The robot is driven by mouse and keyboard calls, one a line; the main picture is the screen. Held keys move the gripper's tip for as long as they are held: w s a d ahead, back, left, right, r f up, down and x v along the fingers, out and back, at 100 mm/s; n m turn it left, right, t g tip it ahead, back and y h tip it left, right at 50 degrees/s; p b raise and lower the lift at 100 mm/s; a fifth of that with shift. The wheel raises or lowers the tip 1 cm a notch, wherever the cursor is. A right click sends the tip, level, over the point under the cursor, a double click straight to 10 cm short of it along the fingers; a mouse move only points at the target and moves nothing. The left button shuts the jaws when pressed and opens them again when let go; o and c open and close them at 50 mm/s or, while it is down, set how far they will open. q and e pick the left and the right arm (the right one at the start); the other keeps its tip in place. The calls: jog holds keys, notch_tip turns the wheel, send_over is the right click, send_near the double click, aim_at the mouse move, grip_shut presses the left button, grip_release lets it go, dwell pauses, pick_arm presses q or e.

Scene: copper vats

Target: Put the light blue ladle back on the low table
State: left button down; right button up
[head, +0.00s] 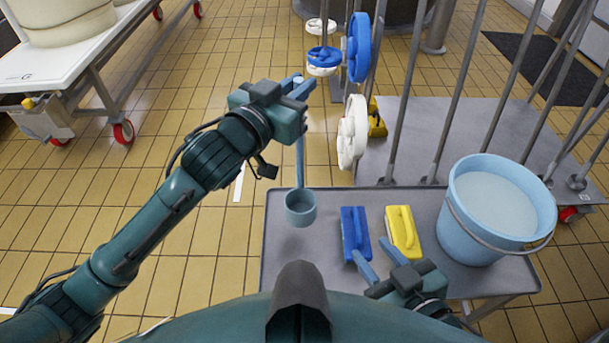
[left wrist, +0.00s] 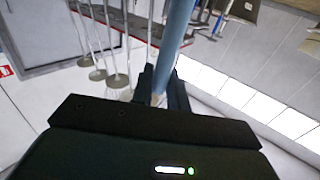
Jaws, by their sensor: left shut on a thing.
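The light blue ladle (head: 300,207) hangs upright from my left gripper (head: 296,88), cup down. Its cup shows over the left part of the low grey table (head: 288,262); I cannot tell whether it touches the top. In the left wrist view the ladle's handle (left wrist: 179,35) rises between the dark fingers of my left gripper (left wrist: 163,90), which is shut on it. My right gripper (head: 366,246) is low over the table's front, its fingers apart and empty.
On the low table are a blue brush (head: 355,233), a yellow brush (head: 403,231) and a light blue bucket (head: 470,225) at the right. Bare tabletop lies left of the blue brush.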

pick_arm(q)
notch_tip(320, 180, down, 8)
jog(key=b, duration=0.2)
pick_arm(e)
jog(key=shift+w+a+r+n+t+y, duration=0.1)
jog(key=shift+w+a+n+t+y, duration=0.15)
jog(key=shift+t, duration=0.3)
jog(key=shift+w+a+n+t+y, duration=0.15)
jog(key=shift+t+y, duration=0.1)
jog(key=shift+t, duration=0.3)
pick_arm(q)
jog(key=shift+f, duration=0.1)
jog(key=c, duration=1.4)
grip_release()
